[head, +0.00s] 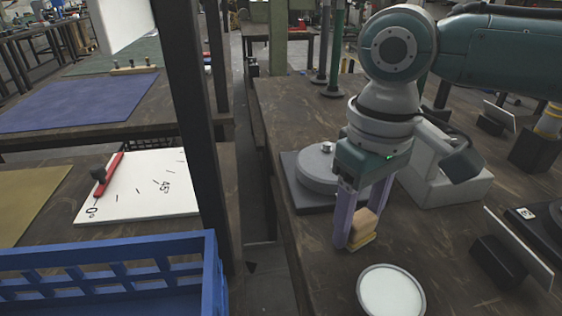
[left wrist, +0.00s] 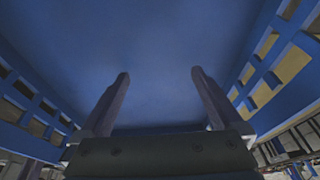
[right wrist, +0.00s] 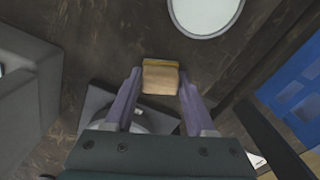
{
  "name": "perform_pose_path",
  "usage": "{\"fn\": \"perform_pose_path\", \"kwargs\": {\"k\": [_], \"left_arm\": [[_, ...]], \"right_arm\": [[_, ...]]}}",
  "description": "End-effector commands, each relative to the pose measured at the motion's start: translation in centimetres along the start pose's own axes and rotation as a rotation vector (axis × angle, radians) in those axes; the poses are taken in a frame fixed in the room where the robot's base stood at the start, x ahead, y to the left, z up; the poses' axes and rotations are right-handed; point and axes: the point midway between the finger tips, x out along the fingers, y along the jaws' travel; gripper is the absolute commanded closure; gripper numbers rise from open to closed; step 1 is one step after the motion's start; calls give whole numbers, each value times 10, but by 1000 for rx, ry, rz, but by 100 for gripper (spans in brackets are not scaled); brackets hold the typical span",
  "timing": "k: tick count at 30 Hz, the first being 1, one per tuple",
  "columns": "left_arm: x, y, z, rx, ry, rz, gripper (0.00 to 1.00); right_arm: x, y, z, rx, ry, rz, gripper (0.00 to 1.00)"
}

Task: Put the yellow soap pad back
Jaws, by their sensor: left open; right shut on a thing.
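The yellow soap pad (head: 362,239) is a small block with a tan upper part and a yellow layer below. My right gripper (head: 354,232) points down and is shut on it, one finger on each side, low over the right bench. In the right wrist view the soap pad (right wrist: 160,79) sits between the fingertips of the right gripper (right wrist: 157,80). I cannot tell whether it touches the bench. My left gripper (left wrist: 160,76) is open and empty in the left wrist view, with blue crate surfaces around it. It is not visible in the head view.
A round white dish (head: 391,290) with a grey rim stands on the bench in front of the right gripper. A grey round plate on a base (head: 313,172) is behind it. A blue crate (head: 120,262) is at lower left. Black blocks with cards (head: 500,262) stand at right.

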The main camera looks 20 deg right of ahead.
Motion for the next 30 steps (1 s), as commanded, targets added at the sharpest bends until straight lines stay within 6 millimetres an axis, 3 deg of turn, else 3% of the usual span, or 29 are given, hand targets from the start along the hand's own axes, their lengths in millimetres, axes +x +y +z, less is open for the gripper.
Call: {"fn": "perform_pose_path", "kwargs": {"k": [9,10,17,26,30], "left_arm": [[-1,0,0,0,0,1,0],[-1,0,0,0,0,1,0],[-1,1,0,-4,1,4,0],[-1,2,-1,-7,1,6,0],[-8,2,-3,-6,1,6,0]], "right_arm": [[2,0,0,1,-1,0,89],[2,0,0,1,-1,0,43],[2,0,0,0,0,0,17],[0,0,0,0,1,0,15],[-19,0,-1,-1,2,-2,15]]}}
